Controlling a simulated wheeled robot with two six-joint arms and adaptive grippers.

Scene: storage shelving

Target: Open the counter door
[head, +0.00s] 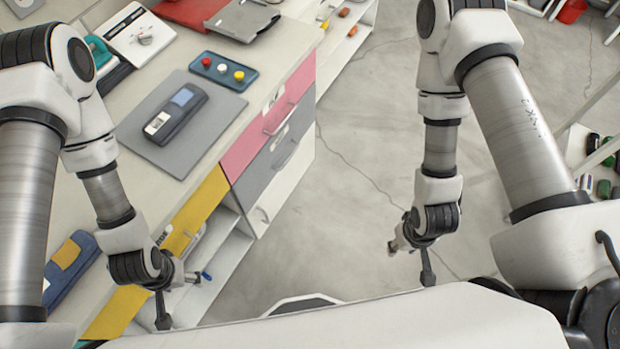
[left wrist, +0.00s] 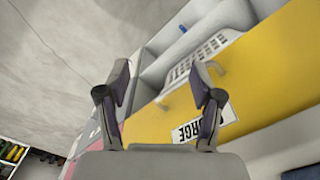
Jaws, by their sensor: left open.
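The counter's yellow door panel (head: 197,208) is on the counter's front, left of the drawers. In the left wrist view the yellow panel (left wrist: 265,65) fills the right side and carries a white label (left wrist: 205,122) with upside-down letters. A white slotted piece (left wrist: 200,58) lies along its upper edge.
Pink and grey drawers (head: 270,125) adjoin the yellow panel. Open white shelves (head: 222,245) show beside it, with a small blue item (left wrist: 183,28). The countertop holds a dark device (head: 175,118) on a grey mat and a button box (head: 222,71). The floor (head: 350,200) between my arms is clear.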

